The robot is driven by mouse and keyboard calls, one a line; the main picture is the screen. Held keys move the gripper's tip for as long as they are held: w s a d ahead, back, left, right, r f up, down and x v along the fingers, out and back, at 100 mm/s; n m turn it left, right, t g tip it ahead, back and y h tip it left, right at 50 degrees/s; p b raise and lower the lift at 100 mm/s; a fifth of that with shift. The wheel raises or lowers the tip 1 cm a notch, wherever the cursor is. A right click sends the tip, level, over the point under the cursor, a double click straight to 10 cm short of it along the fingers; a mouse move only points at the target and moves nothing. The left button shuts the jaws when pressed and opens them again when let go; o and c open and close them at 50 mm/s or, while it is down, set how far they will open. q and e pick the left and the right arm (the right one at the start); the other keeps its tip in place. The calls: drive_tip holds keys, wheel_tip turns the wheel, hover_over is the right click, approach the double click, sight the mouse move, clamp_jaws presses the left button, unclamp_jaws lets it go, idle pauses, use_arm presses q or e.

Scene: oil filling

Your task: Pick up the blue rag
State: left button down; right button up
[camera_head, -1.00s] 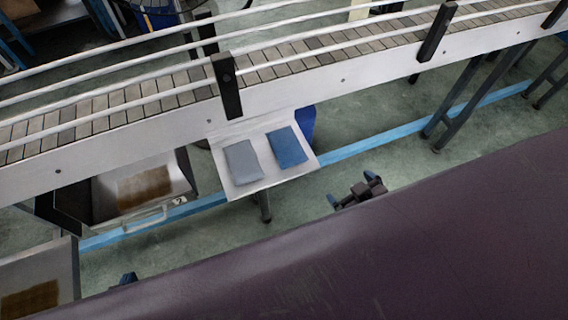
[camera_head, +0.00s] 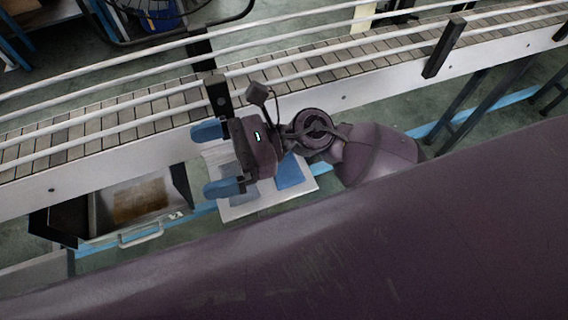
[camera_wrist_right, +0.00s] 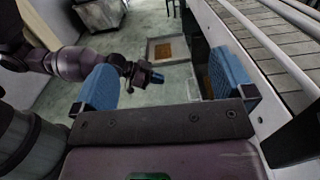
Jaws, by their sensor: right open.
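The blue rag (camera_head: 291,172) lies flat on the right side of a small white tray (camera_head: 234,212). My right gripper and wrist partly cover it in the head view. My right gripper (camera_head: 213,159) is open and empty, over the tray's left part, with its blue fingers pointing left. The rag is behind the fingers, under the wrist side. In the right wrist view the open fingers (camera_wrist_right: 163,72) show nothing between them, and I cannot make out the rag there. My left gripper (camera_wrist_right: 143,77) shows small in that view; its opening is unclear.
A grey rag (camera_head: 243,191) lies on the tray's left side, partly hidden by my gripper. The conveyor (camera_head: 110,123) with white rails and a black post (camera_head: 218,97) runs close behind. An open metal drawer (camera_head: 101,212) with a brown-stained bottom is at left.

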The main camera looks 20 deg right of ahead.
wheel_tip(320, 180, down, 5)
drive_tip(key=s+n+g+h, duration=0.25)
drive_tip(key=n+h, duration=0.35)
drive_tip(key=n, duration=0.3)
drive_tip(key=n+t+h, duration=0.3)
drive_tip(key=n+h, duration=0.6)
drive_tip(key=h, duration=0.4)
hover_over(285, 166)
wheel_tip(285, 166, down, 6)
drive_tip(key=r, duration=0.1)
drive_tip(key=shift+g, duration=0.25)
drive_tip(key=f, duration=0.5)
drive_tip(key=shift+w+d, duration=0.15)
drive_tip(key=shift+d, duration=0.2)
drive_tip(key=f, duration=0.4)
drive_tip(key=shift+a+f, duration=0.35)
drive_tip(key=shift+a, duration=0.05)
drive_tip(key=shift+f, duration=0.65)
drive_tip(key=c, duration=1)
